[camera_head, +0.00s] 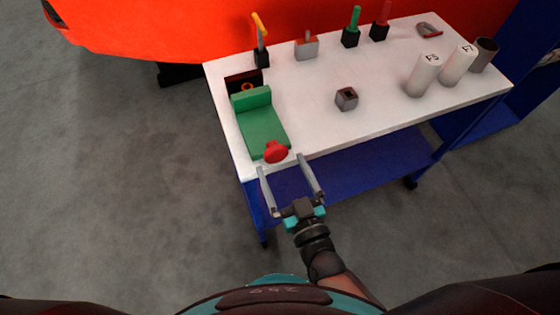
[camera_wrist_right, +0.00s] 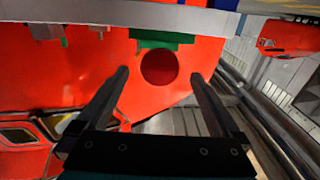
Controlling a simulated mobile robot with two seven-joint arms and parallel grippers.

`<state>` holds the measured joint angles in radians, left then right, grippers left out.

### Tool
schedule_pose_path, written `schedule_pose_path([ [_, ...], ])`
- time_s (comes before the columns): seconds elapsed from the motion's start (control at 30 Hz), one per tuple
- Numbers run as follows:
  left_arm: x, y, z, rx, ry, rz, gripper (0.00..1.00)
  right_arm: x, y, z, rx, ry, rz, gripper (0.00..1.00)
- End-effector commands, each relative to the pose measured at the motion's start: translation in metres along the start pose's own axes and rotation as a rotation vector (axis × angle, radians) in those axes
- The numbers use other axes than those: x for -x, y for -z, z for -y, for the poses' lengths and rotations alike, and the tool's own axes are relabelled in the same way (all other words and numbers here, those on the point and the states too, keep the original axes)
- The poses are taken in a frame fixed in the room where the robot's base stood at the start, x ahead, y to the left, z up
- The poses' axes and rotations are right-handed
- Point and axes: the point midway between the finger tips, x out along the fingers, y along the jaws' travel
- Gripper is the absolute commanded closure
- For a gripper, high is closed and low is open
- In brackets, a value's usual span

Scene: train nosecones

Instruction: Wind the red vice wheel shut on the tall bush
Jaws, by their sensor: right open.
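The green vice (camera_head: 262,127) lies along the left edge of the white table, with its red wheel (camera_head: 276,151) at the near end. An orange ring-like part (camera_head: 247,87) shows against a dark block behind the raised green jaw; I cannot tell whether it is the tall bush. My right gripper (camera_head: 282,163) is open and empty just in front of the wheel. In the right wrist view the red wheel (camera_wrist_right: 158,67) appears between the two fingers (camera_wrist_right: 158,75), and no contact can be made out. My left gripper is not in view.
A grey hollow block (camera_head: 346,98) stands mid-table. White cylinders (camera_head: 423,75) and a dark cup (camera_head: 484,54) are at the right. Tools in stands (camera_head: 351,28) line the back. A blue shelf (camera_head: 350,170) lies under the tabletop. The table's front middle is clear.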

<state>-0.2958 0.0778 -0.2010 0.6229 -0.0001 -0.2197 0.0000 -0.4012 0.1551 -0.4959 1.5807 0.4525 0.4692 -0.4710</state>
Motion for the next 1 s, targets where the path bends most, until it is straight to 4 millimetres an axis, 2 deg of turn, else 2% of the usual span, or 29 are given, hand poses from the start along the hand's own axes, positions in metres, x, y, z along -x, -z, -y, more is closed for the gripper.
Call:
schedule_pose_path([
  [0.1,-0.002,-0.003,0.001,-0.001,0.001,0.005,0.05,-0.014,0.0,0.0,0.001,-0.001,-0.001,0.0],
  [0.2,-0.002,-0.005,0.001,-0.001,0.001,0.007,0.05,-0.02,-0.001,0.0,0.001,0.0,0.001,0.0],
  [0.53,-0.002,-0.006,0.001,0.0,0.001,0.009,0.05,-0.022,-0.001,0.0,0.001,0.0,0.001,0.01],
  [1.0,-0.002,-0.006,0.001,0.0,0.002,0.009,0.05,-0.022,-0.001,0.0,0.001,0.0,0.001,0.54],
])
